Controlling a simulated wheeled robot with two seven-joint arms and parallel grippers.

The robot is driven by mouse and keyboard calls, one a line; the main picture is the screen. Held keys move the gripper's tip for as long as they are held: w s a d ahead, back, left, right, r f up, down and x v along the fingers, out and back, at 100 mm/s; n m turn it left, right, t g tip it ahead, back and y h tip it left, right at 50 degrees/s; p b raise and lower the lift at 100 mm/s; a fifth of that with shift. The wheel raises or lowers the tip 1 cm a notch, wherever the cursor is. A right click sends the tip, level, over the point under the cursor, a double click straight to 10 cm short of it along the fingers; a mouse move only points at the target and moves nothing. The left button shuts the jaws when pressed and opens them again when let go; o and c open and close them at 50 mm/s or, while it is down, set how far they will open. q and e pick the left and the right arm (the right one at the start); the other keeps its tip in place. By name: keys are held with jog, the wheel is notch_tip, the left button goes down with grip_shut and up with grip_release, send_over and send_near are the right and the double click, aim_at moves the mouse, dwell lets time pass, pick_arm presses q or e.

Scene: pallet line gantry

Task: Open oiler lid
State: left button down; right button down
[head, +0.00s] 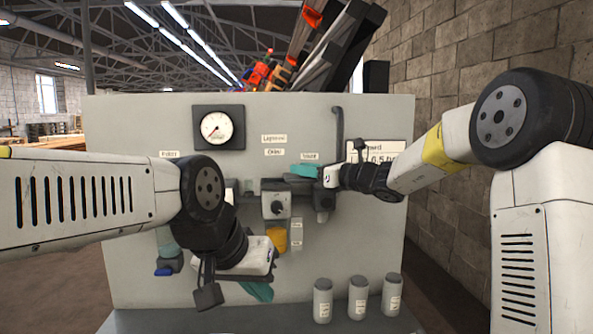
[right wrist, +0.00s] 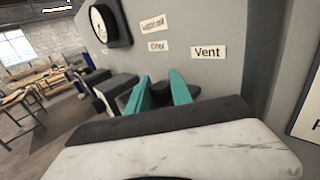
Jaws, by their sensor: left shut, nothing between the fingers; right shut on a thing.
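The oiler (head: 275,205) is a grey block with a round dark knob, mounted on the grey panel below the "Oiler" label (head: 274,152). An amber bowl (head: 277,236) hangs beneath it. My right gripper (head: 292,170) reaches in from the right at the oiler's top. In the right wrist view its teal fingers (right wrist: 160,92) stand on either side of a dark part that appears to be the oiler lid (right wrist: 159,93); its far side is hidden. My left gripper (head: 259,291) is shut and empty, low in front of the panel, pointing down, apart from the oiler.
A gauge (head: 218,127) is on the panel's upper left. A dark vent fitting (head: 323,202) sits right of the oiler, close to my right gripper. A filter bowl (head: 168,243) is at the left, partly behind my left arm. Several grey canisters (head: 358,298) stand at the lower right.

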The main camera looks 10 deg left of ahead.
jog(key=shift+w+d, duration=0.3)
jog(key=shift+d, duration=0.65)
jog(key=c, duration=1.1)
grip_release()
jog(key=shift+c, duration=0.2)
jog(key=v, duration=0.7)
jog(key=shift+s+d, duration=0.2)
jog(key=shift+d, duration=0.1)
jog(key=shift+s+r, duration=0.1)
